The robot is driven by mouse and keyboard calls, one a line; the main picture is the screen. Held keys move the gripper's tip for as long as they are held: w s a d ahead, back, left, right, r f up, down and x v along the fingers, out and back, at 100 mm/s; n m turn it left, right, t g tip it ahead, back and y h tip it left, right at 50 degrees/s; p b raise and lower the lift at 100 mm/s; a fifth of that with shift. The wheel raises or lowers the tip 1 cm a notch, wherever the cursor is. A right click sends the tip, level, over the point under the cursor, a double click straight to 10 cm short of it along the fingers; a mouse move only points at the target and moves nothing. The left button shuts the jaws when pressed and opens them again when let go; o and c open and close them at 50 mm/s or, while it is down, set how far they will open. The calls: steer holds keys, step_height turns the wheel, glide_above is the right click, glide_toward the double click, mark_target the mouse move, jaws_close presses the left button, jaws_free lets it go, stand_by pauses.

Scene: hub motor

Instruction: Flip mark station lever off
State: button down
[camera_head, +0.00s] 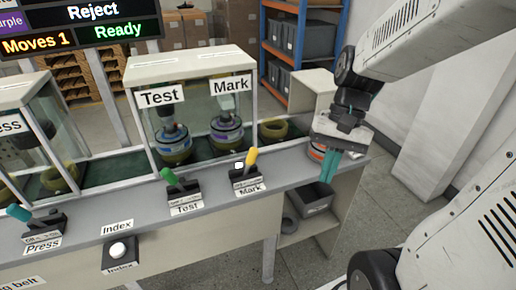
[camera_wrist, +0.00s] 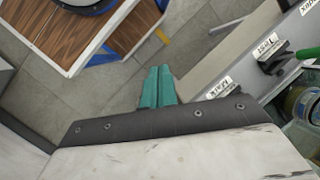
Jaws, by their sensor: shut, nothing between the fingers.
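The mark station lever has a yellow handle (camera_head: 251,157) on a dark base above a "Mark" label (camera_head: 249,190) at the counter's front edge. In the head view the handle leans up and slightly right. My gripper (camera_head: 328,167), with teal fingers pointing down, is right of the lever and apart from it, near the counter's right end. In the wrist view the fingers (camera_wrist: 158,86) are together and empty. A label plate (camera_wrist: 222,88) shows just right of them there, partly covered by my gripper body; the yellow handle is not visible in that view.
A green Test lever (camera_head: 170,178), a teal Press lever (camera_head: 19,213) and a white Index button (camera_head: 118,250) line the counter. The glass Test/Mark housing (camera_head: 193,69) stands behind. A grey bin (camera_head: 312,198) sits below. The screen (camera_head: 81,27) reads "Reject", "Moves 1" and "Ready".

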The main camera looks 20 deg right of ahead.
steer(key=w+d+f+m+t+y, duration=0.3)
steer(key=w+d+f+m+y, duration=0.1)
steer(key=w+m, duration=0.5)
steer(key=w+d+f+m+t+y, duration=0.4)
steer(key=w+d+f+m, duration=0.1)
steer(key=w+m, duration=0.4)
steer(key=shift+w+f, duration=0.15)
steer(key=shift+f, duration=0.3)
steer(key=shift+a, duration=0.15)
glide_toward(249, 164)
steer(key=f, duration=0.3)
steer(key=shift+w+d+f, duration=0.25)
steer(key=shift+w+f, duration=0.1)
steer(key=shift+f, duration=0.05)
steer(key=shift+w+a+r, duration=0.25)
steer(key=shift+a, duration=0.2)
steer(key=shift+w+a+r, duration=0.25)
steer(key=shift+w+a, duration=0.05)
steer(key=shift+a, duration=0.15)
steer(key=shift+w+a+r, duration=0.15)
steer(key=shift+w+a, duration=0.15)
steer(key=shift+a, duration=0.2)
steer(key=shift+r, duration=0.15)
